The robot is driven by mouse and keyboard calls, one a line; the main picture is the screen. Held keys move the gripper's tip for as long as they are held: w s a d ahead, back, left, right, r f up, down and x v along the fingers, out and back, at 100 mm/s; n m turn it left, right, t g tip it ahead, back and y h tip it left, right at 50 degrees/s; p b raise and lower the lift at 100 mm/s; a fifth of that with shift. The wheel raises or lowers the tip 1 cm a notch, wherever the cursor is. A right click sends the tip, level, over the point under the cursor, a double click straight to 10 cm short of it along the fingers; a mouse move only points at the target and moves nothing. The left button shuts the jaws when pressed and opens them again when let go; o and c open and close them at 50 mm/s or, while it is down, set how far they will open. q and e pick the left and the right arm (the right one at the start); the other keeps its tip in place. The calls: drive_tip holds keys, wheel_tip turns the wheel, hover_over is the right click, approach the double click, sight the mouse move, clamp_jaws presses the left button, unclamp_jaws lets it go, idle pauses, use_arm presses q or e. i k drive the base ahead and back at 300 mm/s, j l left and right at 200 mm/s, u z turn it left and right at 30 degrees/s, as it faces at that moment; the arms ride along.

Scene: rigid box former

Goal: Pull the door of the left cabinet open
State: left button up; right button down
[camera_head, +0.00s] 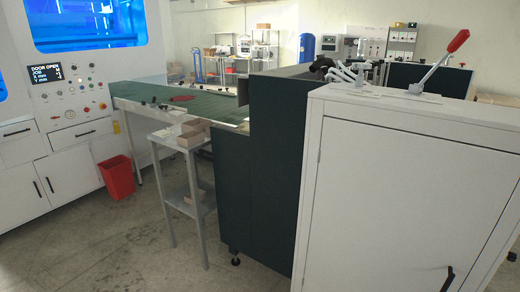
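Neither of my grippers shows in the head view. A white cabinet (385,180) stands close at the right, with a large flat door (390,215) that looks shut. A black bar handle (447,279) sits low near the door's right edge. A white machine (20,110) at the left has two low cabinet doors, a left one (18,200) and a right one (72,176), both looking shut. Each has a dark upright handle near their shared edge, at the left (37,189) and the right (49,185). I cannot tell which cabinet the task calls left.
A dark green housing (255,190) adjoins the white cabinet. A green conveyor (180,98) runs back to the left machine. A small grey table (187,172) and red bin (117,177) stand on the floor. A red-knobbed lever (438,62) tops the cabinet. Front floor is clear.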

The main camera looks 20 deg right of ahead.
sight(394, 210)
drive_tip(key=z, duration=1.5)
